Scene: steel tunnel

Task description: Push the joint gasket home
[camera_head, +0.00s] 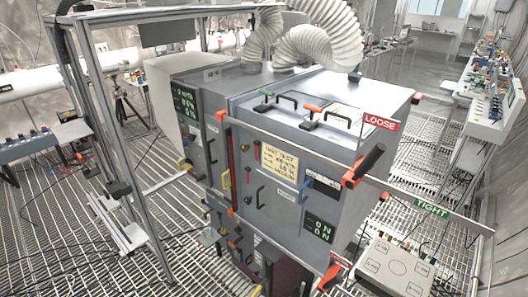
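A red upright strip (230,165) runs down the front of the grey steel cabinet (300,150), along the joint between its left section (191,125) and the larger right section. It looks like the gasket, but I cannot tell for sure or see how deep it sits. A lever with a black grip (371,158) and orange-red base stands at the cabinet's right front corner. Its grip points up toward the red LOOSE sign (380,122). The green TIGHT sign (431,208) is lower right. Neither of my grippers can be made out.
A pale control box (395,268) stands at the lower right. A metal frame (110,120) rises at left. White ducts (318,45) sit on the cabinet. A cluttered bench (490,115) lines the right. Grating floor (70,215) is open at left.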

